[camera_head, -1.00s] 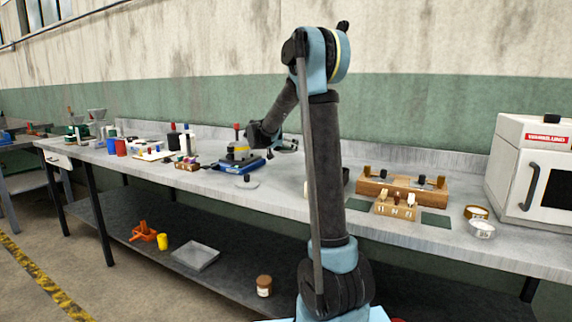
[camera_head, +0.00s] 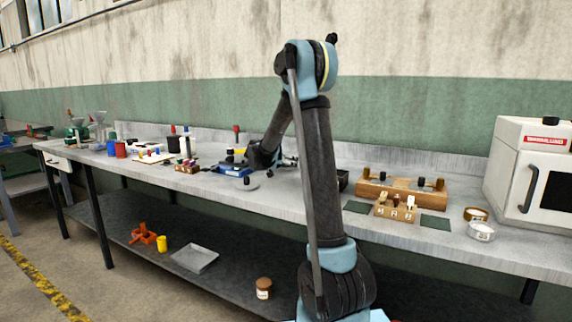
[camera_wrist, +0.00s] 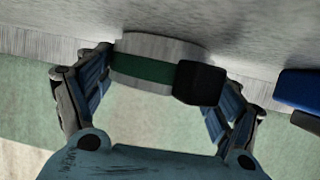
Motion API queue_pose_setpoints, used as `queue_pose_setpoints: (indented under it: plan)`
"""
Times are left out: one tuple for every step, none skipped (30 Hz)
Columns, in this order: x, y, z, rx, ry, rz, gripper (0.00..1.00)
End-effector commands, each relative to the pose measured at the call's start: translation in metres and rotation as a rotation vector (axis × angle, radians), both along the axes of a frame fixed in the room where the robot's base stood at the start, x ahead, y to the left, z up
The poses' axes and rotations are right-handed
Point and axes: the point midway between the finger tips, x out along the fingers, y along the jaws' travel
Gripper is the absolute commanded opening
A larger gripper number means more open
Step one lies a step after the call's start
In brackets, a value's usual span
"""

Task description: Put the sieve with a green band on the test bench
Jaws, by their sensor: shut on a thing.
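The sieve with a green band (camera_wrist: 140,69) is in my gripper in the wrist view. It is a light grey ring with a dark green stripe and a black block on its side. My gripper (camera_wrist: 162,82) has its two fingers on either side of it. The sieve is close to the grey test bench (camera_wrist: 240,30); I cannot tell if it touches. In the head view my gripper and the sieve are largely hidden behind my arm, over the bench (camera_head: 300,200) near its back.
A blue-based device (camera_head: 235,170) stands left of my gripper; a blue edge (camera_wrist: 300,88) shows in the wrist view. A wooden block stand (camera_head: 405,190) and a white oven (camera_head: 530,170) are to the right. Several small items crowd the bench's left part.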

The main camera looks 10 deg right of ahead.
Motion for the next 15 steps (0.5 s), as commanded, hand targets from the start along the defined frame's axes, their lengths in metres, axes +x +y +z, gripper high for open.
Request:
queue_pose_setpoints:
  plan:
    - [0.0, 0.0, -0.002, 0.001, 0.001, 0.0, 0.23]
    - [-0.001, 0.0, -0.003, 0.001, 0.001, 0.0, 0.23]
    - [-0.001, 0.0, -0.004, 0.001, 0.001, 0.0, 0.23]
    - [-0.001, 0.0, -0.005, 0.001, 0.0, 0.0, 0.23]
    - [-0.001, 0.0, -0.006, 0.002, 0.001, 0.0, 0.23]
    - [-0.001, 0.0, -0.007, 0.002, 0.001, -0.001, 0.23]
    - [-0.001, 0.0, -0.008, 0.002, 0.001, -0.001, 0.23]
    - [-0.001, 0.0, -0.01, 0.002, 0.002, -0.001, 0.23]
    - [-0.001, 0.0, -0.011, 0.002, 0.003, -0.001, 0.23]
    - [-0.001, 0.0, -0.013, 0.002, 0.003, -0.001, 0.23]
    - [0.0, 0.0, -0.014, 0.003, 0.004, -0.002, 0.23]
    - [0.0, 0.0, -0.016, 0.003, 0.006, -0.001, 0.23]
    - [0.001, 0.001, -0.017, 0.003, 0.008, -0.001, 0.23]
    - [0.002, 0.001, -0.018, 0.004, 0.009, -0.001, 0.23]
    - [0.002, 0.001, -0.019, 0.003, 0.01, -0.002, 0.23]
